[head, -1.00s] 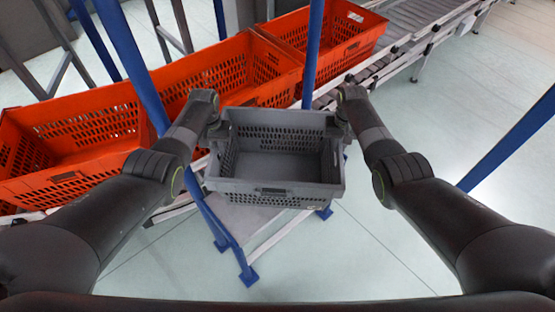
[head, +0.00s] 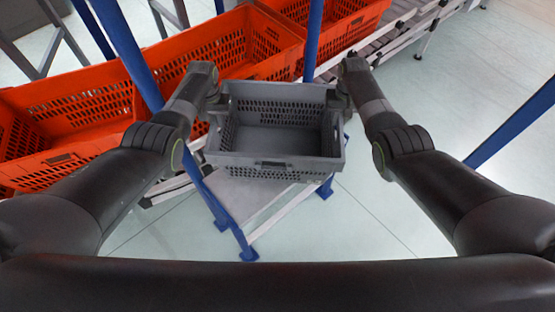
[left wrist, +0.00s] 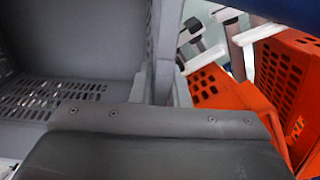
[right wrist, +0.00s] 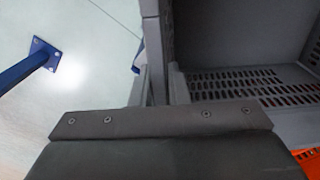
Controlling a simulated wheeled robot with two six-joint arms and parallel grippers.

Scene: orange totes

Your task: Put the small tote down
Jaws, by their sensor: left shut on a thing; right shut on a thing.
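The small grey tote (head: 276,160) hangs level between my two arms in the head view and looks empty. My left gripper (head: 219,104) is shut on its left wall, and my right gripper (head: 337,104) is shut on its right wall. In the left wrist view the tote's wall (left wrist: 140,50) runs between the fingers. In the right wrist view the opposite wall (right wrist: 180,50) is held the same way. A grey shelf (head: 243,195) on a blue-legged frame shows below the tote, partly hidden by it. I cannot tell the gap between them.
Large orange totes (head: 70,100) stand in a row on a conveyor (head: 405,22) behind and left of the grey tote. Blue posts (head: 128,50) rise at the left, at the middle back (head: 313,40) and at the right (head: 510,125).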

